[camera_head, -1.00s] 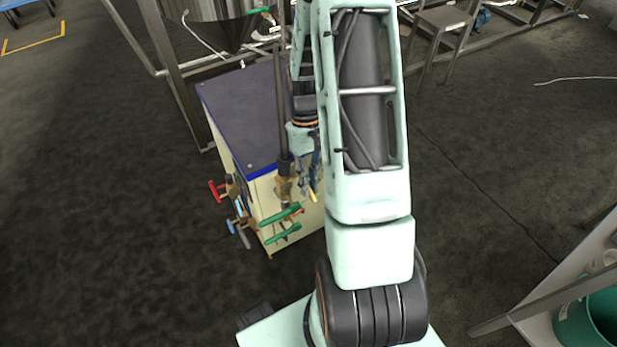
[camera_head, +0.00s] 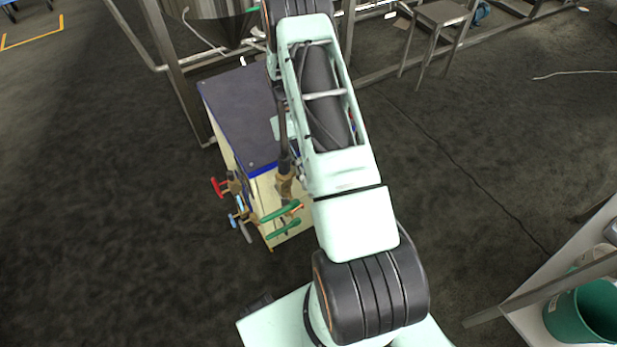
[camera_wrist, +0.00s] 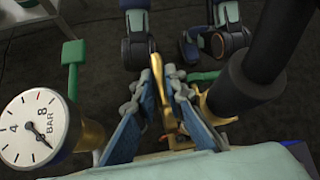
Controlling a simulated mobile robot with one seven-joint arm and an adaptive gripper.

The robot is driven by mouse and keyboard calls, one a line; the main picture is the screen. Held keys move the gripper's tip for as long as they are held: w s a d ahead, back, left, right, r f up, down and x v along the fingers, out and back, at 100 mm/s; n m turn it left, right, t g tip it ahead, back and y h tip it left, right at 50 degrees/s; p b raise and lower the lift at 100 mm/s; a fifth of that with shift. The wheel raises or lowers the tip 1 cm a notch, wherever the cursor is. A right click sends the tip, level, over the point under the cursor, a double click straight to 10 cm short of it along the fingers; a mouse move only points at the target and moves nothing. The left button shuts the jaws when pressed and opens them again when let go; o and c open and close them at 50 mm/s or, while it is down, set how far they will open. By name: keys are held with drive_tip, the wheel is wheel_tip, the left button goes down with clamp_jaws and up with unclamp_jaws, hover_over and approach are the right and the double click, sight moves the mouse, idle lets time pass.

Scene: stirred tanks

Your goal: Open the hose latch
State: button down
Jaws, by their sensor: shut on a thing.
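The hose latch (camera_wrist: 159,92) is a brass-coloured lever in the middle of the wrist view, beside the dark hose end. My gripper (camera_wrist: 165,82) has its two blue-grey fingers on either side of this lever and is shut on it. The thick black hose (camera_wrist: 248,85) rises at the right of the wrist view. In the head view the hose (camera_head: 283,130) stands upright over a brass fitting (camera_head: 286,184) at the front of a cabinet. My arm hides the gripper and the latch in the head view.
The cabinet (camera_head: 235,105) has a dark top and cream sides. A pressure gauge (camera_wrist: 38,128) is close at the left of the wrist view. A steel tank (camera_head: 205,20) stands behind.

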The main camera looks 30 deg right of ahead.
idle(0.3)
drive_tip(key=c, duration=2)
unclamp_jaws()
drive_tip(key=shift+o, duration=0.2)
drive_tip(key=shift+w+r, duration=0.1)
drive_tip(key=v, duration=1.1)
drive_tip(key=shift+w+r, duration=0.1)
drive_tip(key=shift+r, duration=0.05)
drive_tip(key=shift+w+r, duration=0.15)
drive_tip(key=shift+r, duration=0.05)
